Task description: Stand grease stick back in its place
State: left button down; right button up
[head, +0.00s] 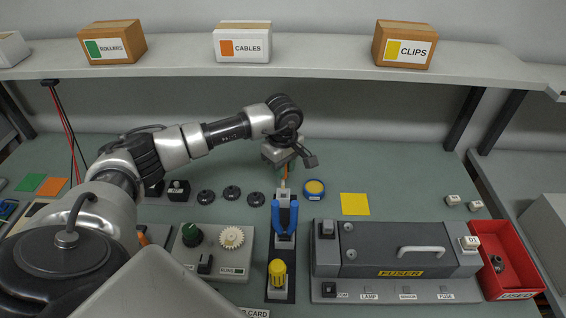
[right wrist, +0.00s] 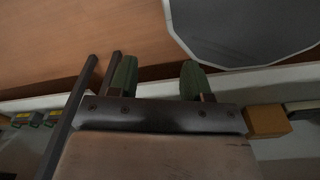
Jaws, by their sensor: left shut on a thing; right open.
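My left gripper (head: 284,162) is over the back of the bench, pointing down, just behind the dark tool strip (head: 268,268). It is shut on a thin orange stick (head: 285,173), which looks like the grease stick. The gripper body hides its upper part, and its lower end is close to the blue-handled tool, so I cannot tell whether it touches the strip. The blue-handled tool (head: 285,215) and a yellow-handled tool (head: 277,272) stand in the strip. My right gripper (right wrist: 158,82), seen in the right wrist view, is open and empty between its green fingertips.
A grey fuser unit (head: 385,262) and a red bin (head: 503,265) stand right of the strip. A round blue-and-yellow tin (head: 314,189) and a yellow square (head: 354,204) lie nearby. A shelf (head: 320,58) runs above.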

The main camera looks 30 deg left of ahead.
aim_at(283, 184)
pick_arm(q)
jog(key=shift+f, duration=0.15)
pick_arm(e)
jog(key=shift+s+d+f, duration=0.15)
jog(key=shift+s+f, duration=0.05)
jog(key=shift+s, duration=0.3)
jog(key=shift+s+d+f, duration=0.15)
jog(key=shift+s, duration=0.35)
jog(key=shift+w, duration=0.25)
pick_arm(q)
jog(key=shift+f+b, duration=0.1)
jog(key=shift+b, duration=0.2)
pick_arm(e)
jog(key=shift+f, duration=0.1)
pick_arm(q)
jog(key=shift+f+b, duration=1.35)
jog(key=shift+f, duration=0.15)
pick_arm(e)
jog(key=shift+a+f, duration=0.15)
jog(key=shift+f, duration=1.2)
pick_arm(q)
jog(key=shift+f+b, duration=0.55)
jog(key=shift+f, duration=0.15)
pick_arm(e)
jog(key=shift+f, duration=0.55)
pick_arm(q)
jog(key=shift+f+b, duration=0.75)
jog(key=shift+b, duration=0.1)
pick_arm(e)
jog(key=shift+f, duration=0.9)
